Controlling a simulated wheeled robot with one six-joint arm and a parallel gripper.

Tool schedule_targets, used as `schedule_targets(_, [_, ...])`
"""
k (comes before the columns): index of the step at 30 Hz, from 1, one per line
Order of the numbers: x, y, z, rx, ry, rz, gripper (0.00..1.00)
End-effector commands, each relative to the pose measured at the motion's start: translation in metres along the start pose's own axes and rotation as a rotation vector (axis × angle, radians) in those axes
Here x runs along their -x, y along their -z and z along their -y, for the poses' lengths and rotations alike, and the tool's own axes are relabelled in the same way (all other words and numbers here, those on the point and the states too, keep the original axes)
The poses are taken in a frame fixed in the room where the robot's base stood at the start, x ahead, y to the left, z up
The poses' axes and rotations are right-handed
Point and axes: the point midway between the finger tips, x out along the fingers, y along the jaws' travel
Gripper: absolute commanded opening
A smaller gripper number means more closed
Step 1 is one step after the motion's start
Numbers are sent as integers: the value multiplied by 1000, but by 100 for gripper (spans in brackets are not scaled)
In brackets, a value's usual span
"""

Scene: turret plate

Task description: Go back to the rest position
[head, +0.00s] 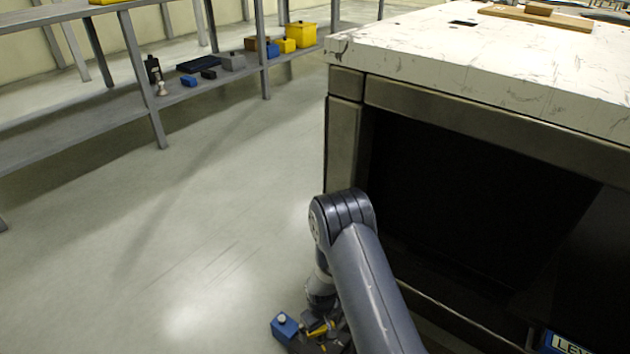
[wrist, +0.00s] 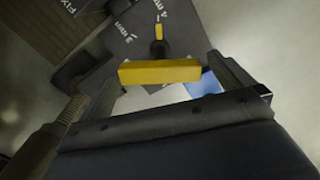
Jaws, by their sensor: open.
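My gripper (wrist: 168,80) is open in the wrist view, with one finger on each side of a yellow bar-shaped handle (wrist: 160,72). Contact between the fingers and the handle cannot be told. The handle stands over a dark plate (wrist: 135,45) with white lettering, including "3 mm". In the head view my arm reaches down at the bottom centre, and the gripper end is small and partly hidden among dark and yellow parts (head: 320,328).
A blue block with a pale knob (head: 285,325) is beside the gripper end. A white-topped bench (head: 480,60) with a dark open front stands right of my arm. A grey shelf (head: 100,135) with boxes runs along the back left. The floor between is clear.

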Motion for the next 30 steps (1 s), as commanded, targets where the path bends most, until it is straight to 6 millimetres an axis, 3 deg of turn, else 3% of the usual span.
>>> schedule_targets(30, [2,0,0,810,1,1,100])
